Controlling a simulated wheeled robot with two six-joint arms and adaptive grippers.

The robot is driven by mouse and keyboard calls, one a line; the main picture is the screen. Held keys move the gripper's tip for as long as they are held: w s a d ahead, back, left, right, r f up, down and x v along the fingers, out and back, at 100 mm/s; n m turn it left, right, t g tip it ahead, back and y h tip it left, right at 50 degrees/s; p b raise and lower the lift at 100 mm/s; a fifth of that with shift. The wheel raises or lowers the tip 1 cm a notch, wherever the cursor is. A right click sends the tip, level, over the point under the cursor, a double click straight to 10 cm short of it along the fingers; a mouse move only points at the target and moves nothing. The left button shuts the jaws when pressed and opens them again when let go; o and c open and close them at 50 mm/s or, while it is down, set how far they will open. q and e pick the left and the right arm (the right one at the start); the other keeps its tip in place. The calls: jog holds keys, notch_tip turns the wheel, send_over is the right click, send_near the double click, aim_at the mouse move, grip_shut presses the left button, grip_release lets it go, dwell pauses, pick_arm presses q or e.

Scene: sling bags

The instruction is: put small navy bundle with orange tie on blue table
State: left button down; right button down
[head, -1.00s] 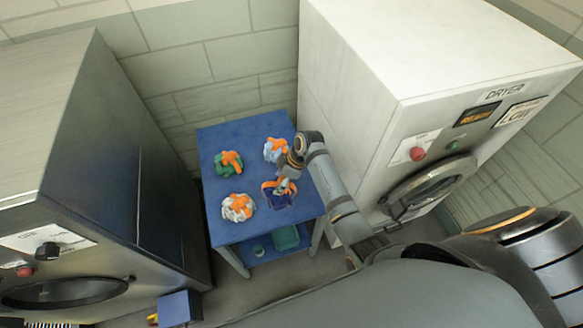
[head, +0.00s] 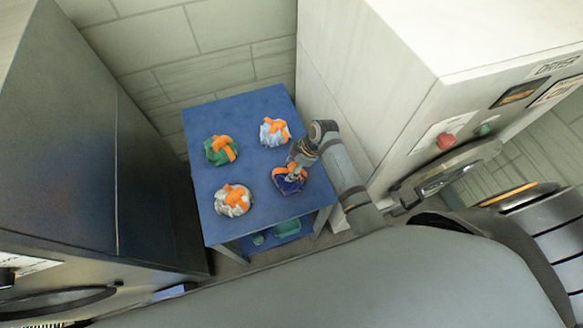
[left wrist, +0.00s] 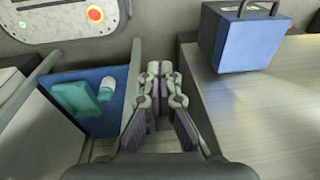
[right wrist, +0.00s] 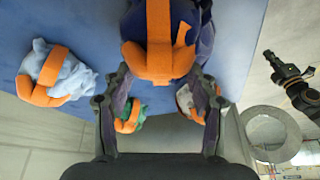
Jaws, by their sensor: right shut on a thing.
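The small navy bundle with orange tie (head: 288,183) is at the right front of the blue table's top (head: 215,182), partly hidden by my right gripper (head: 297,167). In the right wrist view the navy bundle (right wrist: 196,25) is between the fingers of my right gripper (right wrist: 163,92), which is shut on it. I cannot tell whether the bundle touches the table top. My left gripper (left wrist: 161,80) shows only in the left wrist view, with its fingertips together and nothing between them.
A green bundle (head: 211,154), a light blue bundle (head: 268,137) and a whitish bundle (head: 229,208) share the table. A white dryer (head: 400,110) stands close at right, a dark machine (head: 110,150) at left. A blue box (left wrist: 240,40) shows in the left wrist view.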

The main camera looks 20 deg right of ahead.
jog(key=c, duration=0.9)
grip_release()
jog(key=shift+s+a, duration=0.1)
jog(key=shift+s, duration=0.15)
jog(key=o, duration=0.5)
jog(key=shift+s+d+r, duration=0.15)
jog(key=shift+s+d, duration=0.1)
jog(key=shift+s, duration=0.05)
jog(key=shift+w, duration=0.2)
jog(key=v, duration=0.4)
jog(key=shift+d+r+b, duration=0.15)
jog(key=shift+r+b, duration=0.15)
pick_arm(q)
jog(key=s, duration=0.1)
jog(key=s+f, duration=0.1)
jog(key=s, duration=0.1)
jog(key=shift+s+f+b, duration=0.1)
jog(key=shift+f+b, duration=0.05)
jog(key=shift+b, duration=0.25)
pick_arm(e)
jog(key=v, duration=0.7)
jog(key=shift+r, duration=0.2)
